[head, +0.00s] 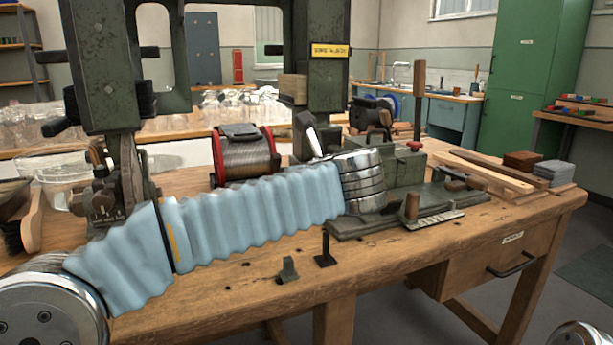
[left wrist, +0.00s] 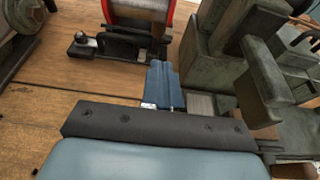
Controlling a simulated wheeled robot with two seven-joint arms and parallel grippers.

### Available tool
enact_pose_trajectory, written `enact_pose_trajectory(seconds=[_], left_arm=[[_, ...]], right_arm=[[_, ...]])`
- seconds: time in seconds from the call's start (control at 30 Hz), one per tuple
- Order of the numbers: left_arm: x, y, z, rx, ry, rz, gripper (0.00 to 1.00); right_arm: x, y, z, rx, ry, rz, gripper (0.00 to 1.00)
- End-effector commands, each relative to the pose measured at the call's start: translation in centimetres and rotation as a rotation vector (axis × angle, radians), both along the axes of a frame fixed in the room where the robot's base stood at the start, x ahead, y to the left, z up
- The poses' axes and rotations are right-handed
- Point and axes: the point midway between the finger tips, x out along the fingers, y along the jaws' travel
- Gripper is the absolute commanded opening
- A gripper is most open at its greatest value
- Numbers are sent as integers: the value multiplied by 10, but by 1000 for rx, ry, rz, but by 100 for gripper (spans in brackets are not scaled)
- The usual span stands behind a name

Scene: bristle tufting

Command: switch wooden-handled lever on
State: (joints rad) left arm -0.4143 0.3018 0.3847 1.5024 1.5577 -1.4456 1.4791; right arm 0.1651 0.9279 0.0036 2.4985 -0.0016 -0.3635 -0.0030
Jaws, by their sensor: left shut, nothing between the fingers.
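A tall wooden handle (head: 419,92) stands upright at the back of the green cast machine (head: 400,172) on the right part of the bench. A shorter wooden grip (head: 411,206) rises from the machine's front base. I cannot tell from the pictures which one is the lever. My left arm reaches across the bench, its silver wrist in front of the machine's left end and hiding part of it. In the left wrist view my left gripper (left wrist: 165,85) has its blue fingers together and empty, above the bench and beside green machine parts (left wrist: 235,45). No wooden handle is clear there.
A red-flanged wire spool (head: 243,153) stands left of the machine; it also shows in the left wrist view (left wrist: 140,12). A tall green frame (head: 98,70) rises at left. Wood strips (head: 490,170) and blocks lie at right. Small dark stands (head: 325,250) are in front.

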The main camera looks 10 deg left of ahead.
Motion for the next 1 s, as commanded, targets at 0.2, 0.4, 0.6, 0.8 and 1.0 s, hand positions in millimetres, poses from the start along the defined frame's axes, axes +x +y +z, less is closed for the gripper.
enact_pose_trajectory(seconds=[0.2,0.4,0.6,0.8,1.0], left_arm=[[29,20,6,-2,-2,2,0],[41,28,12,0,-2,0,0],[43,29,12,0,-2,-1,0],[43,29,13,0,-2,-1,0],[46,31,17,0,-2,-1,0]], right_arm=[[-1,2,9,3,2,4,0],[-2,4,12,6,4,7,0],[-2,4,12,7,3,8,0],[-2,4,12,7,4,7,0],[-2,5,16,8,4,9,0]])
